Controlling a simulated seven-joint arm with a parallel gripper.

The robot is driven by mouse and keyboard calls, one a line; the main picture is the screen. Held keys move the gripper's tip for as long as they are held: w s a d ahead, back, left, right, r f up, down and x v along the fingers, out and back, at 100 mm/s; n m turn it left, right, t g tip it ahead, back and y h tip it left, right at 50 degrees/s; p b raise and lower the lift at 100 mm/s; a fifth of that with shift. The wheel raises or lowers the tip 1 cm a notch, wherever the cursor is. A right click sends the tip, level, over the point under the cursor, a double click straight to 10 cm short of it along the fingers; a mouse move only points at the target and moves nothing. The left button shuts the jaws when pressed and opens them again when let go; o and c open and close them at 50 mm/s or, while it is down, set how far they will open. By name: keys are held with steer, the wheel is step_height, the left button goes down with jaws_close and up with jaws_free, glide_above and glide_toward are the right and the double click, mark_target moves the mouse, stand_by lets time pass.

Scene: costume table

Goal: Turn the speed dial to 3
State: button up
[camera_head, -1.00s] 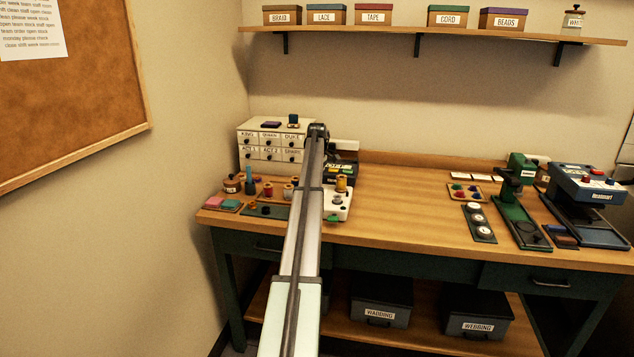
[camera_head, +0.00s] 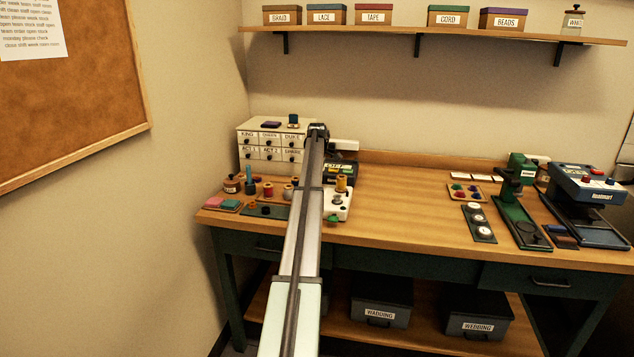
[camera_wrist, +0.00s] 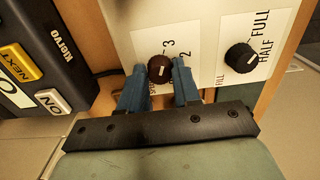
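The speed dial (camera_wrist: 161,69) is a round dark red knob with a white pointer mark, on a white panel (camera_wrist: 205,50) in the wrist view. Printed numbers 3 and 2 stand above and right of it; other lettering is partly hidden. The mark seems tilted toward the upper right, but its exact number is hard to tell. My gripper (camera_wrist: 160,75) has its two blue fingers on either side of the dial, close against it, with the dial filling the gap. In the head view my arm hides the dial and gripper.
A black FULL/HALF knob (camera_wrist: 241,57) sits right of the dial. A dark device (camera_wrist: 45,60) with yellow NEXT and white ON buttons lies at left.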

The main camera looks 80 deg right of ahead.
steer(key=o, duration=0.4)
step_height(320, 180, up, 14)
steer(key=shift+f, duration=0.1)
stand_by(0.6)
stand_by(0.5)
